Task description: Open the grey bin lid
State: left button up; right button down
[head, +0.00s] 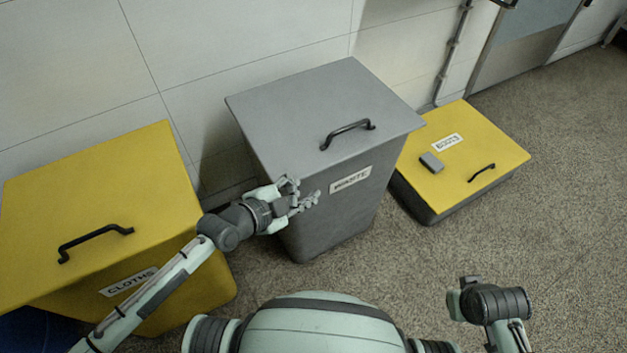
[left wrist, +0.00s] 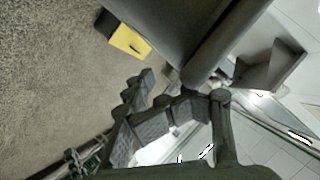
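The grey bin (head: 335,215) stands against the wall in the middle of the head view, with a "WASTE" label on its front. Its flat grey lid (head: 300,100) lies shut on top, overhanging the body, with a black handle (head: 348,133) near the front edge. My left gripper (head: 304,194) is open and empty, its fingers spread at the bin's front left, just below the lid's edge; I cannot tell whether it touches. In the left wrist view the fingers (left wrist: 170,120) are apart below a grey bin surface (left wrist: 165,25). My right gripper (head: 468,284) is at lower right, its fingers unclear.
A yellow bin (head: 110,200) labelled "CLOTHS" stands close on the left, lid shut. A low yellow-lidded bin (head: 500,150) stands on the right with a small grey block (head: 432,162) on it. The floor (head: 400,260) in front is clear.

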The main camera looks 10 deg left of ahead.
pick_arm(q)
jog(key=shift+s+a, duration=0.2)
jog(key=shift+s, duration=0.05)
jog(key=shift+r, duration=0.1)
dwell(0.3)
jog(key=shift+r, duration=0.1)
jog(key=v, duration=0.7)
jog(key=shift+s+a+r, duration=0.2)
jog(key=shift+s, duration=0.1)
dwell(0.3)
